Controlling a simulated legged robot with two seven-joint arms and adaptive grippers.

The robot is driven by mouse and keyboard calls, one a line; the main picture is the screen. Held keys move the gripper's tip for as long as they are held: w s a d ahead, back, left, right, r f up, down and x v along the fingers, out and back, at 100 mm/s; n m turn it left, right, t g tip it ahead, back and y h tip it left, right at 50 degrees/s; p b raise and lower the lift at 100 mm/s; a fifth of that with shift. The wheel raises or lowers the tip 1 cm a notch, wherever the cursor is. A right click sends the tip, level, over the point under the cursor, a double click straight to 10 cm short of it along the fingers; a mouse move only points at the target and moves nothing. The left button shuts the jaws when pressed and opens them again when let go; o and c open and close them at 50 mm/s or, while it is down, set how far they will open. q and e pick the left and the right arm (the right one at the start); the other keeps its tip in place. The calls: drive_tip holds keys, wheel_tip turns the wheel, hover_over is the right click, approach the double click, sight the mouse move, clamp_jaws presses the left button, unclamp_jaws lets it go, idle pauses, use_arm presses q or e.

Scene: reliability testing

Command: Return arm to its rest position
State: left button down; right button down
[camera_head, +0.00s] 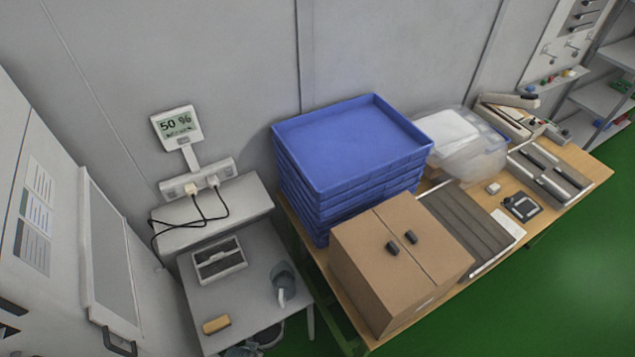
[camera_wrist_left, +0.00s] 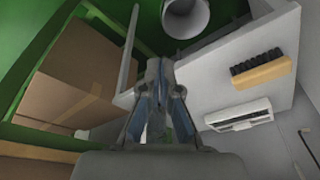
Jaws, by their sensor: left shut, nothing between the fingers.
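My left gripper (camera_wrist_left: 157,72) shows in the left wrist view, with its fingers together and nothing between them. It is beside the small grey table (camera_wrist_left: 212,80) and the cardboard box (camera_wrist_left: 70,85), and touches no object that I can make out. Neither gripper nor arm shows in the head view. My right gripper is in no view.
Blue stacked crates (camera_head: 350,145) and the box (camera_head: 400,262) fill the wooden table's near end. Green floor (camera_head: 570,270) is free at right.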

use_arm(q)
drive_tip(key=s+a+f+g, duration=0.1)
drive_tip(key=s+f, duration=0.3)
drive_tip(key=f, duration=0.6)
drive_tip(key=s+f, duration=0.5)
drive_tip(key=f, duration=0.5)
drive_tip(key=s+a+f, duration=0.2)
drive_tip(key=s+f, duration=0.5)
drive_tip(key=s, duration=0.4)
drive_tip(key=shift+s+a+f+g+b, duration=0.25)
drive_tip(key=shift+f+g+b, duration=0.1)
drive_tip(key=shift+g+b, duration=0.05)
